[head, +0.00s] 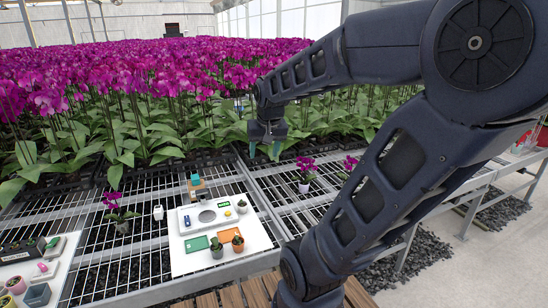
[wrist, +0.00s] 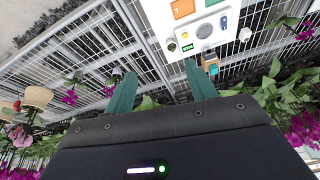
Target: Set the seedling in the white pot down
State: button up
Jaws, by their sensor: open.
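My gripper (head: 267,152) is open and empty, high above the bench at the edge of the orchid rows. Its two teal fingers also show in the wrist view (wrist: 160,72) with nothing between them. On the white board, one small plant in a greyish pot (head: 216,251) stands at the green pad (head: 195,244). Another in a terracotta pot (head: 238,244) stands at the orange pad (head: 229,235). A purple-flowered plant in a pale, whitish pot (head: 304,187) stands on the mesh to the right of the board.
The white board (head: 182,264) carries a device with a grey disc (head: 207,216), a green display and a yellow knob. A wooden block with a teal top (head: 196,184) stands behind it. A white container (head: 158,212) and a flowering plant (head: 122,222) stand left. Dense orchids fill the back.

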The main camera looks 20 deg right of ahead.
jog(key=s+r+n, duration=0.1)
jog(key=s, duration=0.7)
jog(key=shift+r+n+t, duration=0.15)
jog(key=shift+n+t, duration=0.15)
jog(key=shift+n, duration=0.1)
